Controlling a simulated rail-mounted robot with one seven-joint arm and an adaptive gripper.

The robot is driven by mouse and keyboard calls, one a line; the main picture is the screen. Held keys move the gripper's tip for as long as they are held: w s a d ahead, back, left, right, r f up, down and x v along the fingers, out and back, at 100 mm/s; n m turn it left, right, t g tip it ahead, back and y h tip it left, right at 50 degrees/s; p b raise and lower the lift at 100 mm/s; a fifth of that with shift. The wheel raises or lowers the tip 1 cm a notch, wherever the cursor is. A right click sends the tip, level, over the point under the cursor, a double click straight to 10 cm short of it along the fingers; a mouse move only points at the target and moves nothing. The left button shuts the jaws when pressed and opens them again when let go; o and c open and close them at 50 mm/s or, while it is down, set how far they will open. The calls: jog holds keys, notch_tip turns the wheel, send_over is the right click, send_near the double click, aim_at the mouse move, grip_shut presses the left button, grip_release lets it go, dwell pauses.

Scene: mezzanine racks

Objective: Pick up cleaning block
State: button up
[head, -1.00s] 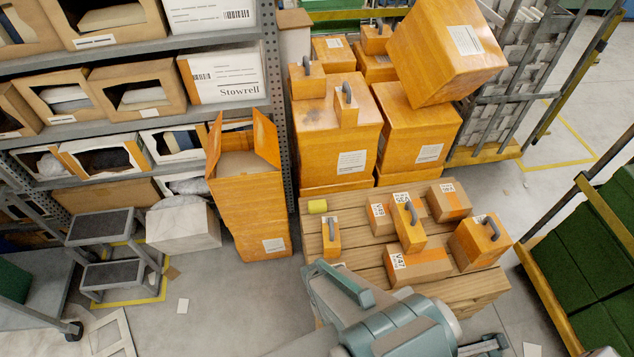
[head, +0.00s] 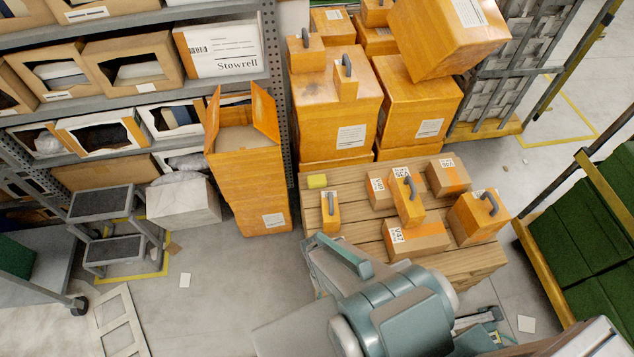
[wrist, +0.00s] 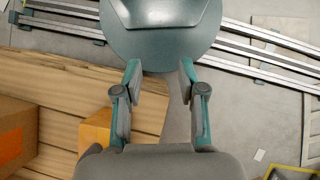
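A small yellow block (head: 317,181), which looks like the cleaning block, lies at the back left corner of the slatted wooden platform (head: 350,182). Nothing is on top of it. An orange block with a grey handle (head: 330,212) stands just in front of it. In the wrist view my gripper (wrist: 160,78) is open, with its two fingers apart and nothing between them. It is over the platform's edge, beside an orange block (wrist: 95,130). The yellow block is not visible in the wrist view. My arm hides the platform's front left part in the head view.
Cardboard boxes and handled orange blocks (head: 407,205) crowd the platform's middle and right. Tall orange boxes (head: 345,110) stand behind it. An open-topped orange box (head: 250,190) stands close to its left. Clear floor (head: 215,270) lies at the front left.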

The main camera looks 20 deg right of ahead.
jog(key=o, duration=1)
jog(key=shift+f, duration=0.1)
